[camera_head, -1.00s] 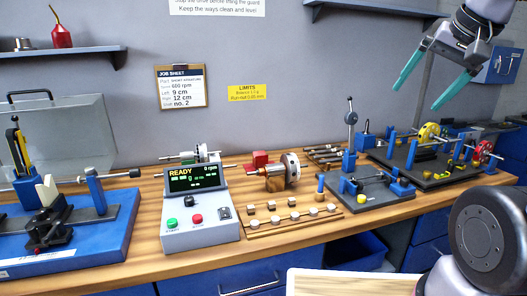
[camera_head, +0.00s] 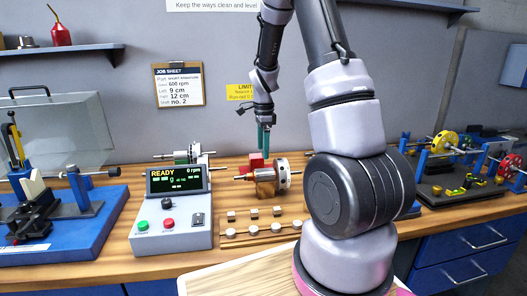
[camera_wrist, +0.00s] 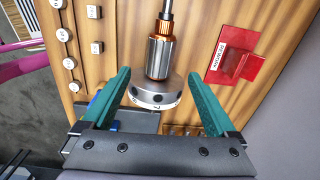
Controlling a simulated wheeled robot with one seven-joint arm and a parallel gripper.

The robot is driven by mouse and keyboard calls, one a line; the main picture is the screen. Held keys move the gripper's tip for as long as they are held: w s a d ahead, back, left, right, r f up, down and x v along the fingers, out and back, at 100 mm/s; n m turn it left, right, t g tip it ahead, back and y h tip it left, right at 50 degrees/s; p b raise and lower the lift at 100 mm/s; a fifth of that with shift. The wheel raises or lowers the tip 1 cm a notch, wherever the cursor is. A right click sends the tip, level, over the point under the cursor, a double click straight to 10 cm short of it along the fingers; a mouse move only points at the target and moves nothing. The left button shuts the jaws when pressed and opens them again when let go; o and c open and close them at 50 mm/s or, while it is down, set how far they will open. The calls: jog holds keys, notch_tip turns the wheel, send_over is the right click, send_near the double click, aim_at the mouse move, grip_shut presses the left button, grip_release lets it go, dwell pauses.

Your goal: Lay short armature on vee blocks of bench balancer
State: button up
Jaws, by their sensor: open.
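A control box (camera_head: 178,205) reading READY, 0 rpm stands left of the armature. A red labelled piece (camera_wrist: 236,58) lies beside it. A wooden rack (camera_head: 258,232) of small weights is in front. A fixture (camera_head: 465,185) with yellow and red wheels stands right, partly behind my arm.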

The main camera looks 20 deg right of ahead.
aim_at(264, 175)
jog(key=shift+w+d+f, duration=0.15)
jog(key=shift+d+f, duration=0.05)
jog(key=shift+f, duration=0.75)
jog(key=shift+m, duration=0.3)
notch_tip(264, 175, down, 10)
jog(key=shift+d+r, duration=0.1)
jog(key=shift+r, duration=0.05)
